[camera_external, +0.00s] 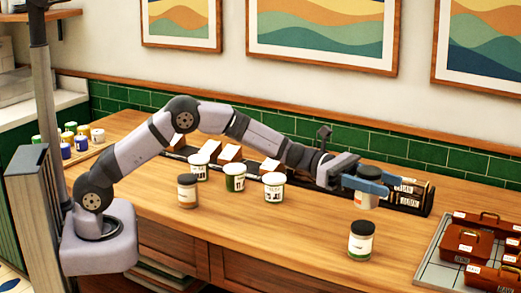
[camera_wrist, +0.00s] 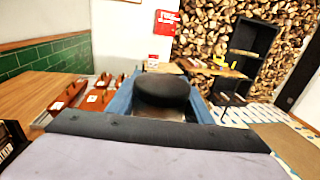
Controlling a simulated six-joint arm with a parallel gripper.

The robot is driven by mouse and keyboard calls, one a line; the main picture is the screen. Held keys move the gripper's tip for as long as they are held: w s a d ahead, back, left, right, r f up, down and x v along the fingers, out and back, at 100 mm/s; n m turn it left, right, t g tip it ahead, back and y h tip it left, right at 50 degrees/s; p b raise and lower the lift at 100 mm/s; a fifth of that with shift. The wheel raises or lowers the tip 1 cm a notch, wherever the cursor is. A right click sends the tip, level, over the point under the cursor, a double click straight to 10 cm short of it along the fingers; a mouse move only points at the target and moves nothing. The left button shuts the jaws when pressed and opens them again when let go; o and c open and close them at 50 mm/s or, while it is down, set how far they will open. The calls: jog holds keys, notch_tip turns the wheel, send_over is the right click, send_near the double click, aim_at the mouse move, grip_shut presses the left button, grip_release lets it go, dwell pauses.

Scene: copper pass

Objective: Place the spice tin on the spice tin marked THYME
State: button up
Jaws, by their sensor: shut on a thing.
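My gripper (camera_external: 372,184) has blue fingers and is shut on a spice tin (camera_external: 366,201) with a dark lid and pale body. It holds the tin upright above the counter. In the wrist view the tin's black lid (camera_wrist: 163,89) sits between the blue fingers. Another spice tin (camera_external: 361,242), with a dark lid and white label, stands on the counter below and slightly left of the held one, clearly apart from it. The label words are too small to read, so I cannot tell which is THYME.
White-lidded tubs (camera_external: 235,178) stand at the counter's middle. A dark rack (camera_external: 410,195) with boxes stands behind my gripper. A tray (camera_external: 430,262) with red-brown cases (camera_external: 466,246) is at the right. The counter's front middle is clear.

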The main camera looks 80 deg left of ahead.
aim_at(377, 203)
notch_tip(377, 203, down, 5)
jog(key=shift+f+p, duration=0.2)
jog(key=shift+p, duration=0.35)
jog(key=shift+f+b, duration=0.2)
jog(key=shift+b, duration=0.1)
jog(key=o, duration=1.1)
jog(key=shift+o, duration=0.2)
jog(key=shift+r+p, duration=0.25)
jog(key=shift+p, duration=0.05)
jog(key=b+v, duration=0.3)
jog(key=v, duration=0.9)
